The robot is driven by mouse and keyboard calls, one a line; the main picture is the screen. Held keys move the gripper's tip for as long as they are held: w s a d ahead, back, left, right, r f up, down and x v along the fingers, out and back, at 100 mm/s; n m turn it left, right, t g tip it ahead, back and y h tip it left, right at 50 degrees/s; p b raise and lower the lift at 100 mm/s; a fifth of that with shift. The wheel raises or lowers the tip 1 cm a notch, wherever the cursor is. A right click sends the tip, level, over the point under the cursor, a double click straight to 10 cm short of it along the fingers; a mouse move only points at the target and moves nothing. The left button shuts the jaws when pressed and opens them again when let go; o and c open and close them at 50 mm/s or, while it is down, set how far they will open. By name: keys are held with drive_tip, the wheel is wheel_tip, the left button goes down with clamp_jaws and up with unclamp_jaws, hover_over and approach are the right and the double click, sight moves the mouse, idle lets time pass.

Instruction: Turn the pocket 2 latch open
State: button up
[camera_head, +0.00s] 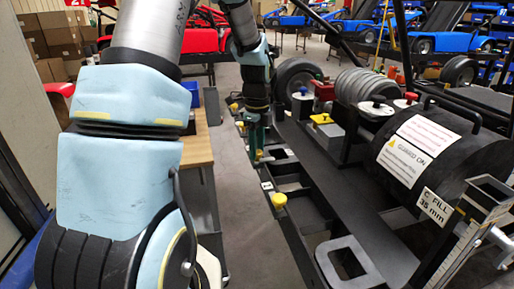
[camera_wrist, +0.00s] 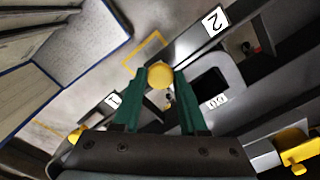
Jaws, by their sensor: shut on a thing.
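My gripper (camera_wrist: 160,80) has green fingers, and in the wrist view they are closed around a round yellow latch knob (camera_wrist: 160,74). In the head view my gripper (camera_head: 258,148) reaches down to the rail of the dark stand, and its fingertips partly hide the knob. A white label "2" (camera_wrist: 213,21) lies beyond the knob to the upper right. A white label "1" (camera_wrist: 113,100) lies to the left of the fingers. The turn angle of the latch under the knob is hidden.
Another yellow knob (camera_head: 279,200) stands nearer on the same rail. A grey plate with an opening (camera_head: 350,262) lies in a front pocket. A black drum (camera_head: 430,155) and a tire (camera_head: 297,78) are to the right. A wooden-topped bench (camera_head: 197,145) stands left, across a narrow clear floor strip.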

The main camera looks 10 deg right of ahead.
clamp_jaws()
drive_tip(key=shift+n, duration=0.3)
drive_tip(key=n, duration=0.3)
drive_tip(key=shift+p, duration=0.3)
drive_tip(key=n, duration=0.9)
drive_tip(key=shift+n+p, duration=0.4)
drive_tip(key=shift+n, duration=2.3)
